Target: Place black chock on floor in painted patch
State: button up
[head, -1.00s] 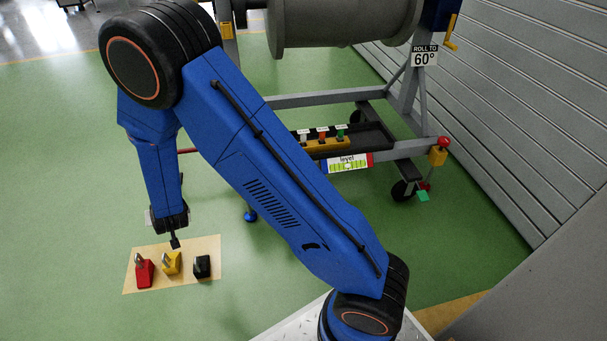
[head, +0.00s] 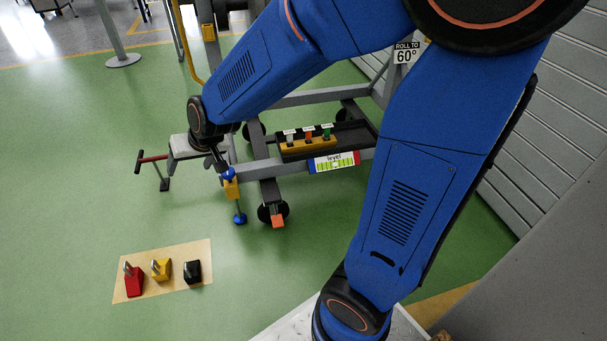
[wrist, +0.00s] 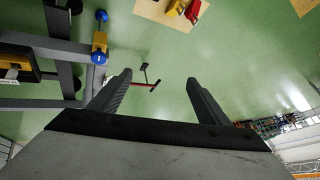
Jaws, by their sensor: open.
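The black chock (head: 192,271) sits on the floor inside the tan painted patch (head: 172,288), at its right end. A yellow chock (head: 161,269) and a red chock (head: 134,281) stand left of it on the same patch. My gripper (head: 218,160) is up beside the stand's frame, well away from the patch. In the wrist view its two fingers (wrist: 157,82) are wide apart with nothing between them. That view shows the red chock (wrist: 194,10) and part of the patch (wrist: 150,11) at the top edge. The black chock is not visible there.
A grey wheeled stand (head: 320,98) fills the back, with a tray of coloured items (head: 306,140) and a level sign (head: 334,161). A red-handled bar (head: 153,158) is left of my gripper. A slatted wall (head: 540,120) bounds the right. Green floor around the patch is clear.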

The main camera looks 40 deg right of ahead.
jog(key=s+d+r+h, duration=0.1)
jog(key=s+d+r, duration=0.1)
jog(key=s+d, duration=0.4)
jog(key=s+d+r+g+h, duration=0.1)
jog(key=s+d+r, duration=0.2)
jog(key=s, duration=0.9)
jog(key=s+d+r+h, duration=0.1)
jog(key=s+d+r, duration=0.2)
jog(key=s+d, duration=0.6)
jog(key=shift+s+n+g, duration=0.2)
jog(key=shift+n+g, duration=0.1)
jog(key=shift+n, duration=0.1)
jog(key=shift+r, duration=0.1)
